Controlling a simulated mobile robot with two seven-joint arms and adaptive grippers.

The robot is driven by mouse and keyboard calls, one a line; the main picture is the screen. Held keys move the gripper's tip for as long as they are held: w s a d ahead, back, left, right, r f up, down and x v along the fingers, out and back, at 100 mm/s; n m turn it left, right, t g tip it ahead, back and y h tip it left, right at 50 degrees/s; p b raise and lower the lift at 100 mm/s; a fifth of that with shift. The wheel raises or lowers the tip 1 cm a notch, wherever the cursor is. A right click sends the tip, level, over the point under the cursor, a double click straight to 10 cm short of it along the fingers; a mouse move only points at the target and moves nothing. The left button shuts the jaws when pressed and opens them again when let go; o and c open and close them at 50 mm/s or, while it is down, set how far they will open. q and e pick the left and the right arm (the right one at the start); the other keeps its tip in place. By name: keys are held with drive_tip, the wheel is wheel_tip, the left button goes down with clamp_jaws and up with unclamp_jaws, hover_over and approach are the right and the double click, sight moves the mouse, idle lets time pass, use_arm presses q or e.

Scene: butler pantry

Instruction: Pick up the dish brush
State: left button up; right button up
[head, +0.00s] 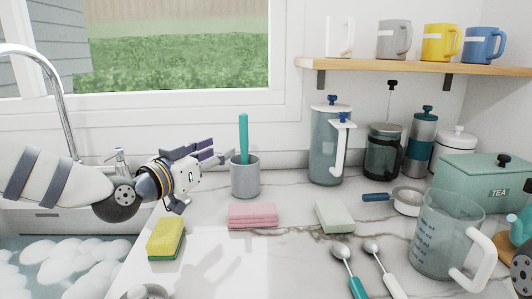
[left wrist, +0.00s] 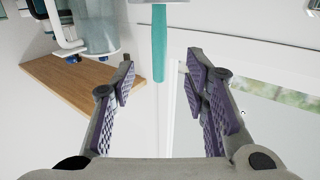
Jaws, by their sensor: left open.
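The dish brush (head: 243,138) stands upright in a grey speckled cup (head: 245,180) on the counter. Only its teal handle shows; the lower part is hidden inside the cup. My left gripper (head: 214,152) comes in from the left, just left of the handle and above the cup rim. It is open and empty. In the left wrist view, the teal handle (left wrist: 159,45) hangs in from the top, lined up between the two spread fingers, with gaps on both sides. I cannot tell how deep it lies between them. My right gripper is not in view.
A pink cloth (head: 252,215), a yellow-green sponge (head: 166,238) and a pale bar (head: 335,217) lie in front of the cup. A sudsy sink (head: 50,265) is at left. A tall canister (head: 327,150), a measuring jug (head: 446,235) and spoons (head: 350,270) stand or lie right.

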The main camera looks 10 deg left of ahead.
sight(241, 141)
use_arm(q)
drive_tip(key=b+x, duration=0.2)
drive_tip(key=x, duration=0.8)
drive_tip(key=shift+w+d+f, duration=0.1)
drive_tip(key=shift+w+f, duration=0.1)
drive_tip(key=shift+w, duration=0.05)
drive_tip(key=shift+w+d+r, duration=0.1)
drive_tip(key=shift+w+r, duration=0.05)
drive_tip(key=shift+w, duration=0.15)
drive_tip(key=shift+r, duration=0.2)
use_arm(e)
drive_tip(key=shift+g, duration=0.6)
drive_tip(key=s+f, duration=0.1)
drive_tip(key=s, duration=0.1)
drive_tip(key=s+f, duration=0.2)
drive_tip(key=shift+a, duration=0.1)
use_arm(q)
clamp_jaws()
